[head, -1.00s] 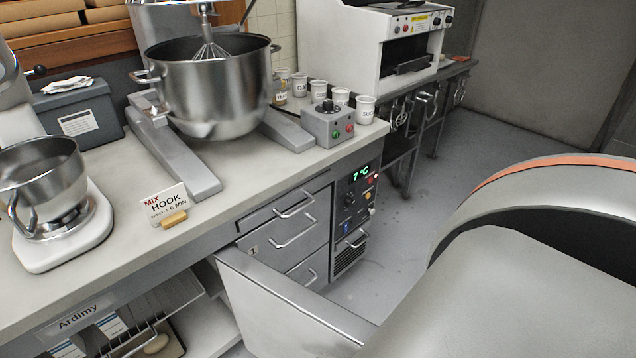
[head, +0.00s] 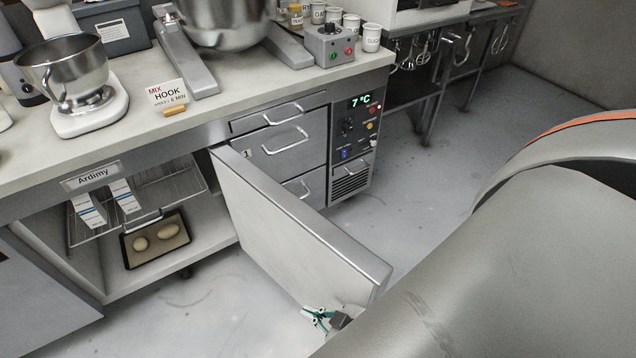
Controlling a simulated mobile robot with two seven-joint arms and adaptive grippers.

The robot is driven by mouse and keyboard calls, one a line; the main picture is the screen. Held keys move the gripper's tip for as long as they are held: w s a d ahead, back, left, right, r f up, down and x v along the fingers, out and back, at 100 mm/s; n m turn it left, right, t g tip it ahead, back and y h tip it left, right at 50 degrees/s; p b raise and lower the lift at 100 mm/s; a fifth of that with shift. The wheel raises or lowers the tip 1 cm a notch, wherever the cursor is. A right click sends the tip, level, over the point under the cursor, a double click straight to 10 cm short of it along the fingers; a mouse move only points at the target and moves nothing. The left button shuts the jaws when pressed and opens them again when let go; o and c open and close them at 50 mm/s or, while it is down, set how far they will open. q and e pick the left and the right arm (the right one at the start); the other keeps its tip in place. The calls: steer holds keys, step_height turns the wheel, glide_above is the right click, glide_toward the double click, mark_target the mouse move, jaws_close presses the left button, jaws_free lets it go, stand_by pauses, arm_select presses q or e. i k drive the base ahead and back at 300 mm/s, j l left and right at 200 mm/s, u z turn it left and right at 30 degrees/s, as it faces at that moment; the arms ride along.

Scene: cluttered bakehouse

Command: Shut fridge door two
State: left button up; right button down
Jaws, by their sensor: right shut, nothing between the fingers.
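An open fridge door (head: 285,225) swings out from the counter front, its hinge side by the drawers and its free edge toward the lower right. Its number is not visible. The open compartment (head: 150,275) to its left shows a wire shelf and a lower floor. My right gripper (head: 318,318), with green-edged fingers, is shut and empty low down near the free end of the door, on the side facing the open compartment. I cannot tell whether it touches the door. My right arm hides part of the area below it. My left gripper is not in view.
Inside the compartment, milk-type cartons (head: 125,196) stand on the wire shelf and a tray (head: 128,262) of dough pieces lies below. Drawers (head: 280,140) and a control panel (head: 357,125) are right of the door. The counter holds a mixer (head: 85,110) and a sign (head: 170,96). The floor (head: 215,310) is clear.

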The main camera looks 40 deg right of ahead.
mark_target(292, 254)
steer(key=k+l, duration=0.25)
steer(key=l, duration=0.15)
steer(key=k+l, duration=0.25)
steer(key=l+u, duration=0.35)
steer(key=l, duration=0.7)
steer(key=l+u, duration=0.4)
steer(key=l, duration=0.65)
steer(key=i+l, duration=0.15)
steer(key=l, duration=0.25)
steer(key=u, duration=0.05)
